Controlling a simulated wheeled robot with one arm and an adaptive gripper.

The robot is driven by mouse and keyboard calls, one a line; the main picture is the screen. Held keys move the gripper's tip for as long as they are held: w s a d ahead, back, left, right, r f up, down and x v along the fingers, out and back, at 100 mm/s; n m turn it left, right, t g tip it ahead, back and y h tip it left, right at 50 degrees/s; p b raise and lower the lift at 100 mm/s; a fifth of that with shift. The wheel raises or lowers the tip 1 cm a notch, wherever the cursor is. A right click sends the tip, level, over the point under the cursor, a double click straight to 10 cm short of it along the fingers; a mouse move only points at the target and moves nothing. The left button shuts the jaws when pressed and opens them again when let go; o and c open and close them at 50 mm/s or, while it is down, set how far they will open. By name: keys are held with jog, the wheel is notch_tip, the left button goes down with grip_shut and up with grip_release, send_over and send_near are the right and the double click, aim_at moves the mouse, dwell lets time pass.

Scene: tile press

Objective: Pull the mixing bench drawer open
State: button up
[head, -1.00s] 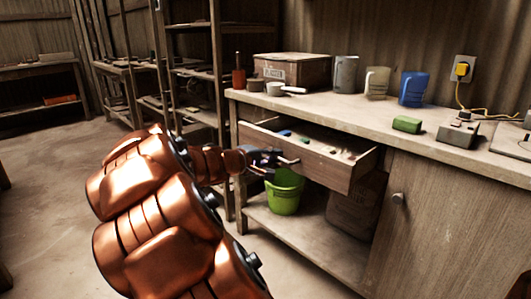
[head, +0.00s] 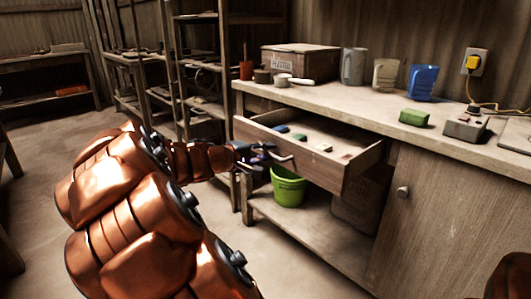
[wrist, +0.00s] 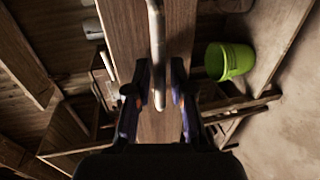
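The mixing bench drawer (head: 312,160) is partly pulled out below the bench top, and its inside shows from above. Several small blocks and pieces lie in it. My gripper (head: 262,157) is at the drawer front, at its bar handle (head: 284,158). In the wrist view the handle (wrist: 156,45) runs between the two fingers of my gripper (wrist: 159,85), with its free end just past the fingertips.
A green bucket (head: 288,187) stands on the lower shelf (head: 325,240) beneath the drawer. The bench top (head: 345,105) holds a box (head: 300,62), jugs and a green block (head: 414,118). A cabinet door (head: 440,225) is at the right. Open floor lies at the left.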

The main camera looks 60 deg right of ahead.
jog(key=shift+o, duration=0.9)
jog(key=v, duration=1.2)
